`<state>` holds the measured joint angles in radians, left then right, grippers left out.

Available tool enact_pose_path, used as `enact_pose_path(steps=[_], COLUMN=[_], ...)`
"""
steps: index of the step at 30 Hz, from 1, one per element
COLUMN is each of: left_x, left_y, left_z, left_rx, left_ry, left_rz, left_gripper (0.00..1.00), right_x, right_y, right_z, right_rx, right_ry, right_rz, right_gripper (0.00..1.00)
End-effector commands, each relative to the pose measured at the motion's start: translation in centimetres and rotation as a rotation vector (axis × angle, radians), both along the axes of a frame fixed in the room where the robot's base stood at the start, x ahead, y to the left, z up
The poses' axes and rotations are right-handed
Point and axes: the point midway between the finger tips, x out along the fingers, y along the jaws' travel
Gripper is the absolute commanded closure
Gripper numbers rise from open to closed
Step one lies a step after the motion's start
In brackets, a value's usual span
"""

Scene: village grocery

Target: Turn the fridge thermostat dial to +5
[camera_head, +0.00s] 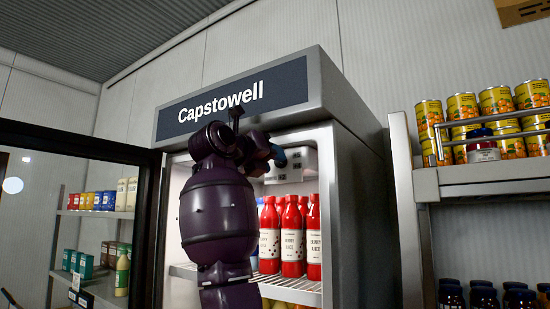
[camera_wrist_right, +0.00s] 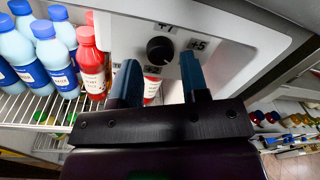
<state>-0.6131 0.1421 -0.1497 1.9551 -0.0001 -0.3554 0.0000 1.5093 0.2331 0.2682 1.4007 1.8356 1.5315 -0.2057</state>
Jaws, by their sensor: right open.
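The thermostat dial (camera_wrist_right: 160,50) is a round black knob on a light grey control box. In the right wrist view a "+5" label (camera_wrist_right: 198,45) is to its right; other labels are above and below, partly readable. Where the dial points is too small to tell. The box (camera_head: 301,165) also shows in the head view, high inside the open fridge (camera_head: 345,100). My right gripper (camera_wrist_right: 158,60) is open, its fingertips on either side of the dial in the picture and just short of it; contact cannot be told. In the head view the gripper (camera_head: 279,157) is at the box. My left gripper is not in view.
Red juice bottles (camera_head: 292,240) stand on the wire shelf (camera_head: 300,286) below the box. Blue-and-white bottles (camera_wrist_right: 55,55) stand beside them in the wrist view. The glass door (camera_head: 75,145) is open at left. A metal shelf with cans (camera_head: 462,107) is at right.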

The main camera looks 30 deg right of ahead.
Motion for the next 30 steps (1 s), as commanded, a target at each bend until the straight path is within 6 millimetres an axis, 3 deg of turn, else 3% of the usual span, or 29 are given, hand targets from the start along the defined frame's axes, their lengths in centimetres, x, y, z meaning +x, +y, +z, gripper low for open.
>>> enact_pose_path(steps=[6,16,17,23,30], left_x=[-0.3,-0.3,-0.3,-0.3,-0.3], left_y=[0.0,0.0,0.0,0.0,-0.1], left_z=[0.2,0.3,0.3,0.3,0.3], left_rx=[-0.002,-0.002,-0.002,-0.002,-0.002], left_ry=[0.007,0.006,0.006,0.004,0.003], left_rz=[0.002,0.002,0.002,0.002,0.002], left_gripper=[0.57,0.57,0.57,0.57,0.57], right_x=[0.6,0.7,0.7,0.7,0.7], right_y=[-1.7,-2.0,-2.0,-2.0,-2.0], right_z=[0.0,0.0,0.0,0.0,-0.1], right_rx=[0.0,0.0,0.0,0.0,-0.006], right_ry=[0.002,0.0,0.0,0.0,0.016], right_rz=[0.0,0.0,0.0,0.0,0.0], right_gripper=[0.59,0.59,0.6,0.91,0.93])
